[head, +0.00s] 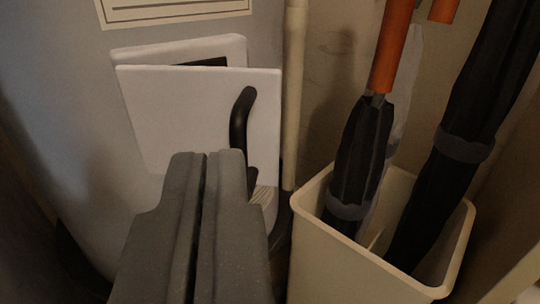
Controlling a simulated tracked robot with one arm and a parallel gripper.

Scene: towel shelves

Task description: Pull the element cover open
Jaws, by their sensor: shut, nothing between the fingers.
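The element cover (180,110) is a white square panel on the grey-white tank at the left, with a black curved handle (239,122) near its right edge. The cover stands out from a white frame (217,48) behind it, with a dark gap showing at the top, so it looks partly open. My gripper (207,155) is shut and empty, its grey fingers in front of the cover's lower part and left of the handle. The fingers hide the cover's lower edge; I cannot tell whether they touch it.
A cream bin (345,265) with dark umbrellas (362,145) stands close at the right, one with an orange handle (392,45). A pale vertical pipe (294,95) runs between the cover and the bin. A label (170,8) is on the tank above.

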